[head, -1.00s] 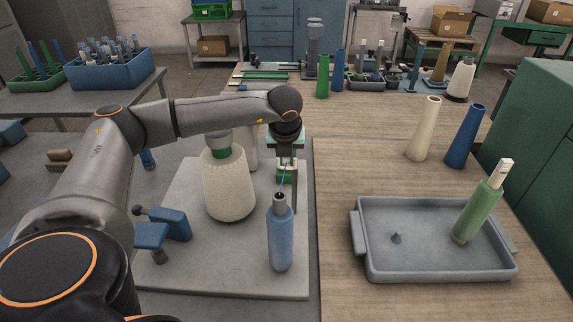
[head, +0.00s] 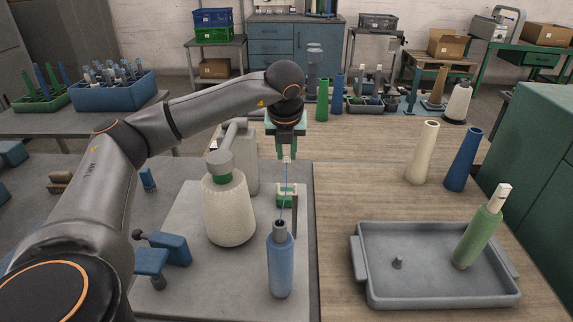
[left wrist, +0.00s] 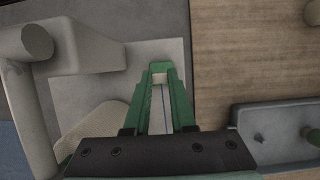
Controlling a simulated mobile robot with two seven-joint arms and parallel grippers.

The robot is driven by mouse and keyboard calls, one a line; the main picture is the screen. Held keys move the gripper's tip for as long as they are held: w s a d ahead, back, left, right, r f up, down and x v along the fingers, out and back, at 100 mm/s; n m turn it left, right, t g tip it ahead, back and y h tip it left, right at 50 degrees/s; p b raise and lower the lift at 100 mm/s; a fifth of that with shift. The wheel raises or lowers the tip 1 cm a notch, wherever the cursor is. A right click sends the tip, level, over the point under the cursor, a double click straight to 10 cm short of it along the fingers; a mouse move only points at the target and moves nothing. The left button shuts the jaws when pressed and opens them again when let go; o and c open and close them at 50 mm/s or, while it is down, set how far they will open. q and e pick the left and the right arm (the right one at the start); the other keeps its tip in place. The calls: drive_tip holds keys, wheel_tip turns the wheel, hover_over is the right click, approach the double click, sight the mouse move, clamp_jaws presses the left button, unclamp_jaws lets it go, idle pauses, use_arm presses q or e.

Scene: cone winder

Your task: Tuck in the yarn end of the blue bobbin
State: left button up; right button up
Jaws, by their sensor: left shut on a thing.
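The bobbin itself cannot be made out there. My right gripper is not in view.
A blue clamp-like part (head: 168,247) is at left. A grey tray (head: 440,299) holding a green bobbin (head: 478,235) is at right.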

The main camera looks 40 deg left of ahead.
use_arm(q)
wheel_tip(320, 180, up, 3)
drive_tip(key=shift+r+p, duration=0.15)
drive_tip(key=shift+p, duration=0.85)
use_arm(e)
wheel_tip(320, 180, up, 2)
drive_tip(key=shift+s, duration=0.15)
